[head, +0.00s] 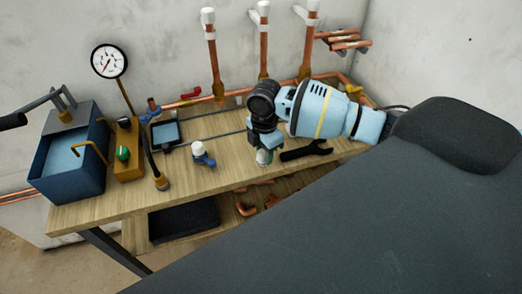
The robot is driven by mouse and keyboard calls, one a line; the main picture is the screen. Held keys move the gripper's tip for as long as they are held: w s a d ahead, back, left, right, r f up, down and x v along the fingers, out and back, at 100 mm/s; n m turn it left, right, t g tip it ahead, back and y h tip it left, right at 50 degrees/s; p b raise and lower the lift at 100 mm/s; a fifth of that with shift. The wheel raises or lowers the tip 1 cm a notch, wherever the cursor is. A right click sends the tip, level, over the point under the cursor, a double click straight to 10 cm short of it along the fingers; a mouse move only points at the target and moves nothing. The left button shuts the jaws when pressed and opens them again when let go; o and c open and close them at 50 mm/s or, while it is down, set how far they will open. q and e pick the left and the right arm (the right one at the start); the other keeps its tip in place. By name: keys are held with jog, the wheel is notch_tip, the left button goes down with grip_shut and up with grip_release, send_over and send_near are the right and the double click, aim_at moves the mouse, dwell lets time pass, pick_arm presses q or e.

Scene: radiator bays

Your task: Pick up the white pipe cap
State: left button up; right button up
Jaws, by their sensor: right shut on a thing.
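My right gripper (264,150) points down over the front part of the wooden bench, with my light-blue arm coming in from the right. It is shut on a small white pipe cap (263,157), mostly hidden between the fingers. I cannot tell whether the cap touches the bench top. Other white caps sit on the upright copper pipes at the back, such as the left one (208,16). My left gripper is not in view.
On the wooden bench (100,205), a black wrench (306,151) lies right of the gripper and a blue fitting with a white top (200,154) stands left. A dark device (166,134), blue tank (68,160) and gauge (108,61) are farther left. A black tray (184,220) lies below.

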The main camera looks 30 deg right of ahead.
jog(key=s, duration=0.4)
jog(key=s+a+r, duration=0.1)
jog(key=s, duration=0.4)
jog(key=s+a, duration=0.1)
jog(key=s, duration=0.3)
jog(key=shift+s+a+r, duration=0.15)
jog(key=shift+s+r, duration=0.05)
jog(key=shift+s, duration=0.1)
jog(key=shift+r, duration=2.5)
